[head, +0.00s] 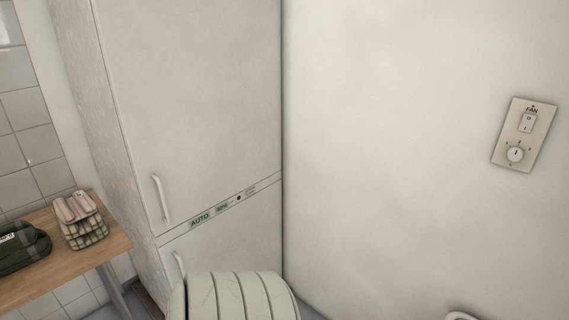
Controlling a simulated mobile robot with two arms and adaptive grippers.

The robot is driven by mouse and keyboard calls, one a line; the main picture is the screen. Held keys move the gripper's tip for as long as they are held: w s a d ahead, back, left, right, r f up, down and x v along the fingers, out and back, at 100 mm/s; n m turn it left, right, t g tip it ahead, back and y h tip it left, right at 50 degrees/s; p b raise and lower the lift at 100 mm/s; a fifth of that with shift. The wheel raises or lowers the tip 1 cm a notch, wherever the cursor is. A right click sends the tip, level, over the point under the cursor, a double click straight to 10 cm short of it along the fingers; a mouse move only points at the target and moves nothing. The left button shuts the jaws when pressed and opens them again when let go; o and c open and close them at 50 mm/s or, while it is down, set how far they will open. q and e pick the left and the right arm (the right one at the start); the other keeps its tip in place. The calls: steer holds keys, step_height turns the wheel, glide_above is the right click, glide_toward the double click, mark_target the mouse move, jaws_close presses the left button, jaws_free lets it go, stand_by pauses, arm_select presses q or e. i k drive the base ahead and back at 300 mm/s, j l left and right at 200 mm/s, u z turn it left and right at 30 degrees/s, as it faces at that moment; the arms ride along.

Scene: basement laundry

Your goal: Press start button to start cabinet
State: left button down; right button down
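A tall off-white cabinet (195,110) stands in the corner at the left of the head view. It has an upper door with a vertical handle (161,198) and a lower door with its own handle (179,263). Between the doors runs a narrow control strip (217,211) with a green "AUTO" label (200,218), a second small green label (222,209) and a small dark round spot (239,198). Which of these is the start button I cannot tell. Both doors look shut. Neither of my grippers is in view.
A wooden table (60,265) at the left holds a folded plaid cloth (80,220) and a dark green folded item (22,247). A ribbed pale rounded object (235,297) stands before the cabinet's lower part. A fan switch plate (523,134) is on the right wall.

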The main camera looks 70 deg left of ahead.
mark_target(251, 191)
steer(key=u, duration=2.8)
